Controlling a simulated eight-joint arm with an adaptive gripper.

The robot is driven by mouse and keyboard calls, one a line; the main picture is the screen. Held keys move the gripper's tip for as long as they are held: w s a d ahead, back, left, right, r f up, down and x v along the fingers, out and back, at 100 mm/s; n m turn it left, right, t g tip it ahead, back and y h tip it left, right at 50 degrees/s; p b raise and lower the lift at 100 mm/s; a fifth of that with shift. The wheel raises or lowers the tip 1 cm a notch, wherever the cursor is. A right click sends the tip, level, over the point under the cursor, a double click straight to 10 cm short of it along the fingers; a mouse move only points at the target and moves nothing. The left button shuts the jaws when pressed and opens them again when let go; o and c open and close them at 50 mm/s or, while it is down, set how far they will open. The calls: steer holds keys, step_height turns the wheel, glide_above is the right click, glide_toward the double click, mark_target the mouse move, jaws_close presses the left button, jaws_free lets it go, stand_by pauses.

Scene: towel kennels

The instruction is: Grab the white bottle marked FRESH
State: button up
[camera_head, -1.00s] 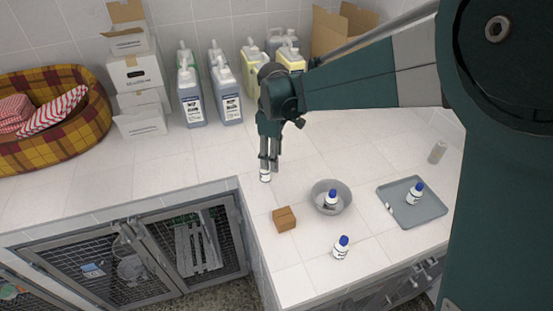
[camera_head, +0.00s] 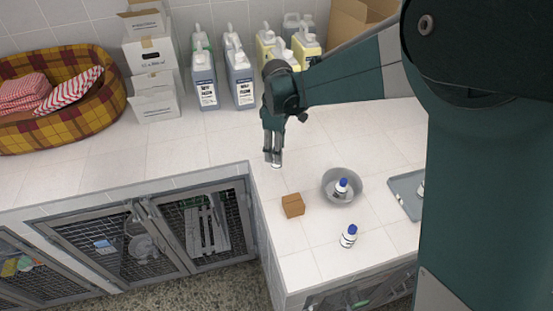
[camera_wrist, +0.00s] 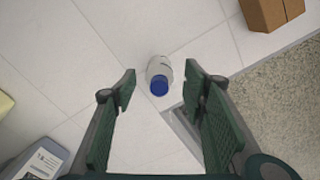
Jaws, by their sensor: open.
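A white bottle with a blue cap (camera_wrist: 158,72) stands on the counter between and beyond my open fingers in the wrist view. Its label is too small to read there. In the head view only its lower part (camera_head: 277,165) shows under my gripper (camera_head: 273,155). My gripper (camera_wrist: 160,105) is open, with nothing between its pads. Similar white blue-capped bottles stand in a grey bowl (camera_head: 357,197) and on the open counter (camera_head: 348,236). Another bottle (camera_head: 421,188) is mostly hidden behind my arm. I cannot read FRESH on any of them.
A small brown box (camera_head: 293,205) sits in front of my gripper, near the counter's edge. A grey tray (camera_head: 402,191) is partly covered by my arm. Large jugs (camera_head: 241,84), white boxes (camera_head: 155,100) and a plaid pet bed (camera_head: 95,113) stand at the back.

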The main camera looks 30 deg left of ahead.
steer(key=shift+f, duration=0.2)
steer(key=shift+f, duration=2.55)
steer(key=shift+c, duration=0.7)
steer(key=c, duration=0.9)
